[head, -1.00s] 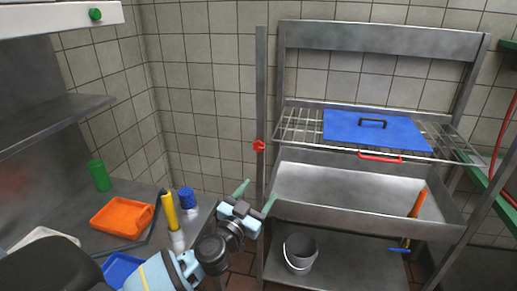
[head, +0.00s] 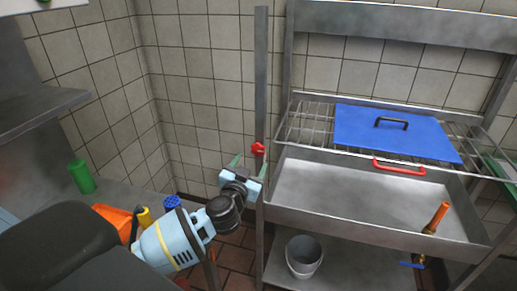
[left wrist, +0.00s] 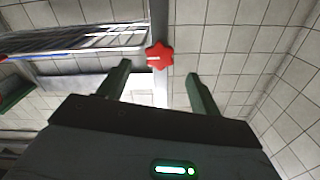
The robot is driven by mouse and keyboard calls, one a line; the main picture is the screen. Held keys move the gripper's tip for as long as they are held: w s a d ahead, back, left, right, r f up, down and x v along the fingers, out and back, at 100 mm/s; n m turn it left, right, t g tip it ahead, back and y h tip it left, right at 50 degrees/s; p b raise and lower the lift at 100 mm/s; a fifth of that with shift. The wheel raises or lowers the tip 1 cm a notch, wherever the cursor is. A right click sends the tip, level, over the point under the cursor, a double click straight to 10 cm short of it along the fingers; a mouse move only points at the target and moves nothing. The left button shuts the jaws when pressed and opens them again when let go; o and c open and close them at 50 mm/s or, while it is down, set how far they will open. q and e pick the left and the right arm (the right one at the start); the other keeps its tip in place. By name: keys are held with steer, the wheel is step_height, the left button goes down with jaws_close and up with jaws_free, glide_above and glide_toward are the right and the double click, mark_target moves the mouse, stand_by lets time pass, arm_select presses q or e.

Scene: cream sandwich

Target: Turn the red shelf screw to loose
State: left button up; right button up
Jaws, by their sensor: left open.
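The red shelf screw (head: 257,149) is a small star-shaped knob on the upright metal post (head: 261,60) at the left of the sink stand. It also shows in the left wrist view (left wrist: 159,56), just beyond the fingertips and roughly centred between them. My left gripper (head: 248,164) is close below the screw, with its green fingers pointing up toward it. In the left wrist view the fingers (left wrist: 158,82) are wide apart with nothing between them. The screw appears apart from the fingers. My right gripper is not seen.
A wire shelf (head: 305,124) holds a blue board (head: 395,137) with a black handle. Below are a metal sink (head: 370,190) and a grey bucket (head: 303,256). A counter at left holds a green cup (head: 82,177) and an orange tray (head: 112,220). The tiled wall left of the post is clear.

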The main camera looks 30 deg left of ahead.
mark_target(257, 151)
arm_select(q)
steer(key=shift+x, duration=3.9)
steer(key=c, duration=1)
steer(key=shift+o, duration=0.2)
steer(key=shift+d+n, duration=0.1)
steer(key=shift+n, duration=2.7)
steer(key=o, duration=1)
steer(key=shift+c, duration=0.2)
